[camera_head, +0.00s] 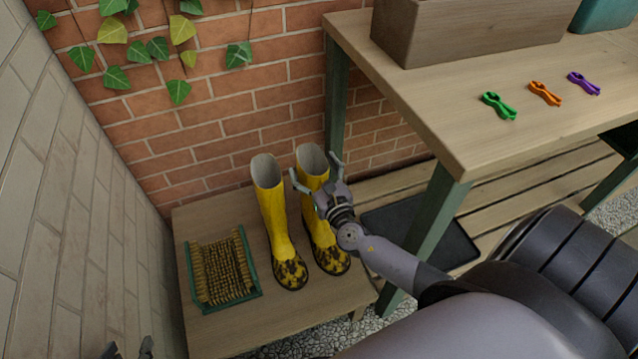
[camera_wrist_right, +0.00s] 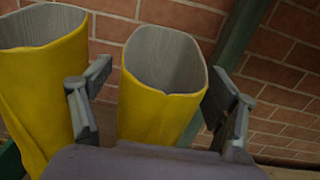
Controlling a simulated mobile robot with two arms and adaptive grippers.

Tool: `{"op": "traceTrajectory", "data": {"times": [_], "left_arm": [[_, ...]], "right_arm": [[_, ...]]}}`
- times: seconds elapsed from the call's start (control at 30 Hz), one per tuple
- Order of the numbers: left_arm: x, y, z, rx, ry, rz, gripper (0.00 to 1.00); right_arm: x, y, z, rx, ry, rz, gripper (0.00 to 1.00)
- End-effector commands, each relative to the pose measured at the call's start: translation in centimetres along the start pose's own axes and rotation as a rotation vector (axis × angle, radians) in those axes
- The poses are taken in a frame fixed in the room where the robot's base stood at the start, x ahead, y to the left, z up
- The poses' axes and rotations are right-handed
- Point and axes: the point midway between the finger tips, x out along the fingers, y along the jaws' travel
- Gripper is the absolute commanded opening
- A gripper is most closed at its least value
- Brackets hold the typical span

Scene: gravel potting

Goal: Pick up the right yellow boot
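The right yellow boot (camera_head: 319,225) stands upright on a low wooden bench, its muddy toe facing the front. The left yellow boot (camera_head: 273,215) stands close beside it. My right gripper (camera_head: 315,166) is open, with one finger on each side of the right boot's upper shaft. In the right wrist view the right boot (camera_wrist_right: 155,104) lies between the fingers (camera_wrist_right: 158,100), with a small gap at the left finger; contact at the right finger is unclear. The left boot (camera_wrist_right: 35,80) is outside the left finger. My left gripper (camera_head: 128,349) shows only its parted tips at the bottom edge.
The wooden bench (camera_head: 200,221) also holds a boot brush (camera_head: 222,270) at left. A taller table (camera_head: 450,110) with green legs stands at right, carrying a wooden box (camera_head: 470,30) and coloured clips (camera_head: 545,93). A brick wall is behind; a pale wall bounds the left.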

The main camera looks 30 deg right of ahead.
Motion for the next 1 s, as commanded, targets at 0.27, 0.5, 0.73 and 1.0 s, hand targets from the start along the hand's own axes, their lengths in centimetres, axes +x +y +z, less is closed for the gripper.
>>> {"op": "traceTrajectory", "data": {"times": [0.27, 0.5, 0.73, 1.0], "left_arm": [[0.00, -0.01, 0.05, 0.000, -0.002, 0.000, 0.40], [-0.01, 0.00, 0.06, 0.000, -0.002, 0.000, 0.40], [-0.01, 0.00, 0.07, -0.001, -0.002, 0.000, 0.40], [-0.02, 0.00, 0.06, -0.001, -0.002, 0.000, 0.40]], "right_arm": [[-0.03, -0.01, 0.00, 0.000, 0.000, 0.000, 0.59], [-0.03, 0.00, -0.01, 0.000, 0.000, 0.000, 0.43], [-0.04, 0.00, -0.01, -0.001, 0.000, 0.001, 0.28], [-0.04, 0.01, -0.02, -0.001, 0.000, 0.001, 0.10]]}}
